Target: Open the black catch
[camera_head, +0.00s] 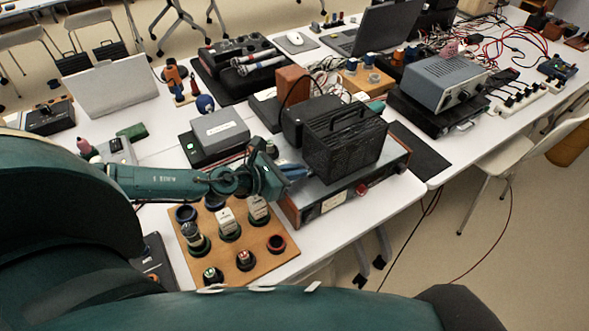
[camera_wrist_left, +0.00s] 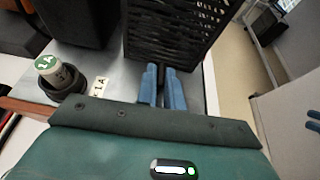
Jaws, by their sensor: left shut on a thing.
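A black perforated box (camera_head: 340,146) with a top handle stands on a grey, wood-sided unit (camera_head: 322,194). My left gripper (camera_head: 294,171) reaches in from the left, at the box's near left side. In the left wrist view its two blue fingers (camera_wrist_left: 162,84) are close together against the lower edge of the black box (camera_wrist_left: 172,32). They are shut on a thin dark piece (camera_wrist_left: 161,72) that looks like the black catch. The fingers hide most of it, and I cannot tell how far it is turned. My right gripper does not show.
A wooden board (camera_head: 274,242) with several knobs and labelled pieces lies just below my left gripper. A grey box (camera_head: 219,131) stands behind my wrist. A round knob with a green top (camera_wrist_left: 57,71) is left of the fingers. The table's front edge is close by.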

